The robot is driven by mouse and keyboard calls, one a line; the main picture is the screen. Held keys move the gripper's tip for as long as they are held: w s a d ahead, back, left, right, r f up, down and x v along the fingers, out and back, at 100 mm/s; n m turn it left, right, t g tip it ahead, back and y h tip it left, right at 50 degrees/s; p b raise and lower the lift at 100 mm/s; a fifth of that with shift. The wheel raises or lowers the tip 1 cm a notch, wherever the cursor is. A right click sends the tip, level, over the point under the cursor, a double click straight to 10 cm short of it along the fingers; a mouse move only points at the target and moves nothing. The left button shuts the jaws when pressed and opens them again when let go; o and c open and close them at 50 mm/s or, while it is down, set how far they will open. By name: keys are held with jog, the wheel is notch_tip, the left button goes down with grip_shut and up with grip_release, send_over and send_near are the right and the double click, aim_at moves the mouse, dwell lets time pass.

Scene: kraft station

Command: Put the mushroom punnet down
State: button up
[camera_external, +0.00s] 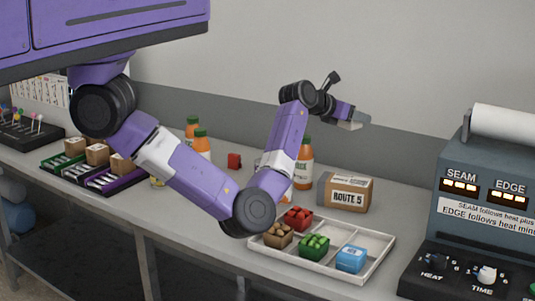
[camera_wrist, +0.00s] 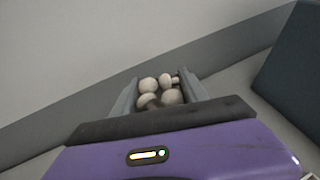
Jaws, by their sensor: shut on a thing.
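My gripper (camera_external: 354,118) is raised in the air above the bench, in front of the wall and well above the cardboard box. In the wrist view, my gripper (camera_wrist: 159,82) has its two grey fingers on either side of the mushroom punnet. Several pale mushrooms (camera_wrist: 160,90) show between the fingers. The punnet's own walls are mostly hidden by the fingers and the gripper body. In the external view the punnet is too small and covered to make out clearly.
A white divided tray (camera_external: 372,243) holds red, brown, green and blue packs; its back right part looks bare. A ROUTE 5 box (camera_external: 345,192) and an orange bottle (camera_external: 304,165) stand behind it. The sealing machine (camera_external: 485,200) is at the right.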

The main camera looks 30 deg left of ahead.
jog(key=m+h, duration=0.2)
send_over(399, 215)
jog(key=s, duration=0.1)
jog(key=shift+n+y, duration=0.5)
jog(key=f, duration=0.7)
jog(key=f+p, duration=0.1)
jog(key=f, duration=1.3)
jog(key=shift+w+f, duration=0.25)
jog(key=shift+w, duration=0.15)
jog(key=shift+f, duration=0.15)
jog(key=o, duration=1.3)
jog(key=shift+o, duration=0.2)
